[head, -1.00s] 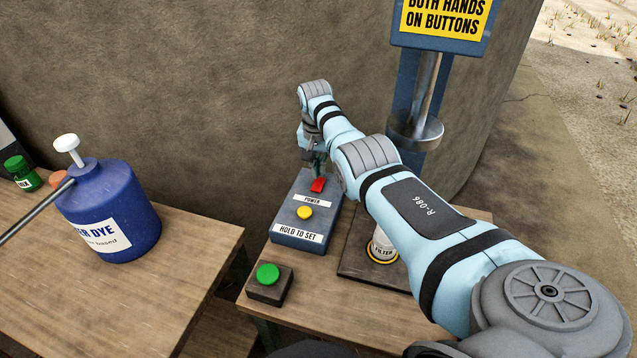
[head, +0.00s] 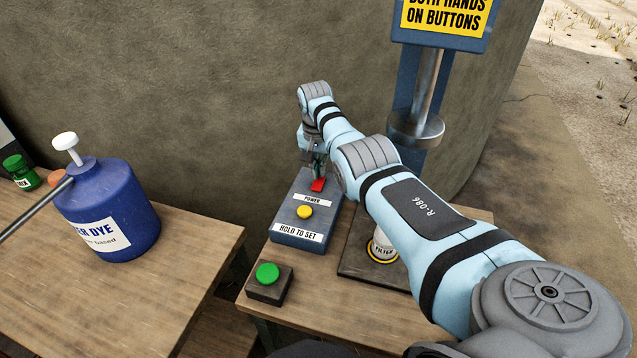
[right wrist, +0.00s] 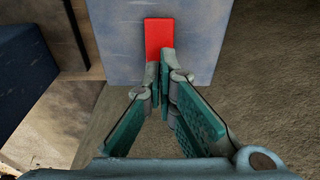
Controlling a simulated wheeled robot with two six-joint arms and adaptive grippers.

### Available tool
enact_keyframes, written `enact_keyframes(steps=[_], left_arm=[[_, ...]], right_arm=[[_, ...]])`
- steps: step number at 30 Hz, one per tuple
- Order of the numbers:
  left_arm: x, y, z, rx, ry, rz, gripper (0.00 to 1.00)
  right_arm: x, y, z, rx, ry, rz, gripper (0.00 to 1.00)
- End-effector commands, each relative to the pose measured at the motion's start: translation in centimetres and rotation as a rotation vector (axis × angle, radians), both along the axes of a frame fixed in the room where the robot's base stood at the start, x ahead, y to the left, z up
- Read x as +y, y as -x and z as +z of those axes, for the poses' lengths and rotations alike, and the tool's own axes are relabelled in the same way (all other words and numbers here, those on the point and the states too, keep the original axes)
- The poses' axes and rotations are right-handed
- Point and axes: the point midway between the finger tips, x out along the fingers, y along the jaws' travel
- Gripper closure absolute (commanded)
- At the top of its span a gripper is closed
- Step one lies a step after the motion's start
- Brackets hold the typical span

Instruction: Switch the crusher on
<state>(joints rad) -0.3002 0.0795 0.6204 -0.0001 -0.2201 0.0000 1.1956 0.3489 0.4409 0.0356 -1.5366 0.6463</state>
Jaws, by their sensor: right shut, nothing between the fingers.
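The crusher (head: 416,125) has a blue frame, a steel ram and a yellow sign about both hands on buttons. Its blue control box (head: 287,236) stands on the bench, with a red power switch (head: 318,185) and a yellow button (head: 305,212). My right gripper (head: 319,173) is shut and empty, its fingertips at the far end of the red switch. In the right wrist view the closed fingertips (right wrist: 164,68) overlap the near edge of the red switch (right wrist: 159,38); I cannot tell whether they touch. My left gripper is not in view.
A green button box (head: 268,284) sits in front of the control box. A filter can (head: 382,248) stands on a dark plate under the ram, partly behind my right arm. A blue dye bottle (head: 110,215) stands on the left table. A wall rises behind.

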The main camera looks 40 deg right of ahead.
Motion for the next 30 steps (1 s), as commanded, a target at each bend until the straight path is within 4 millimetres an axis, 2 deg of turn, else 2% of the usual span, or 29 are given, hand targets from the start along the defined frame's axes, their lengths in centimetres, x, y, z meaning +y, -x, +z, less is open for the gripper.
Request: enact_keyframes(steps=[30], left_arm=[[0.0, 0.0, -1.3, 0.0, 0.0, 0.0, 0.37]], right_arm=[[0.0, 0.0, -1.6, 0.001, -0.001, 0.0, 1.0]])
